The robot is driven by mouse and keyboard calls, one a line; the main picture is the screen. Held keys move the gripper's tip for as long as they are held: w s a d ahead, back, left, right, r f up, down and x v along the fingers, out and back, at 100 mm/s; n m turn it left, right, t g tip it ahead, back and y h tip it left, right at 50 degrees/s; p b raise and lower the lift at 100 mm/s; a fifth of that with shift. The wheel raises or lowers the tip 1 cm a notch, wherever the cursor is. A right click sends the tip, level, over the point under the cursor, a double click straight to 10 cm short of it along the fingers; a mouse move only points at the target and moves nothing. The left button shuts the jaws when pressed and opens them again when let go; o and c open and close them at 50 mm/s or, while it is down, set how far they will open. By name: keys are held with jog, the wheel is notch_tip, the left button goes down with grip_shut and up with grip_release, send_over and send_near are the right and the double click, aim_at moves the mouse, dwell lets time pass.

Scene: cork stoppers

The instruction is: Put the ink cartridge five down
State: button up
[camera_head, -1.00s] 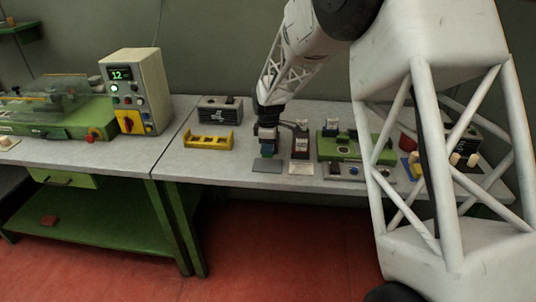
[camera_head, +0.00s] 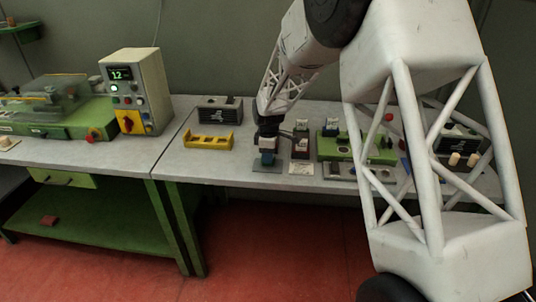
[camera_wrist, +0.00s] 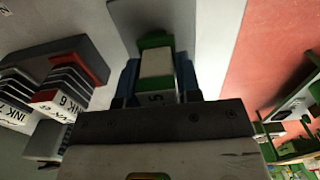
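My gripper (camera_head: 268,152) points down over a flat grey pad (camera_head: 259,170) near the front edge of the bench. In the wrist view its two blue fingers (camera_wrist: 158,80) stand on either side of the ink cartridge five (camera_wrist: 157,63), which has a pale body, a green end and a "5" label. The gripper looks shut on it. The cartridge's low end is at the grey pad, which also shows in the wrist view (camera_wrist: 130,14); I cannot tell whether it touches. In the head view the gripper largely hides the cartridge.
Ink cartridge six (camera_wrist: 62,92), with a red part, stands to the left in the wrist view. A white card (camera_head: 301,169) lies right of the pad. A yellow rack (camera_head: 208,142) stands left, a green holder (camera_head: 334,150) right. Bench between yellow rack and pad is clear.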

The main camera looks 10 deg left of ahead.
jog(key=o, duration=0.4)
jog(key=shift+r, duration=0.1)
notch_tip(320, 180, up, 12)
jog(key=shift+r, duration=0.1)
dwell(0.6)
dwell(0.8)
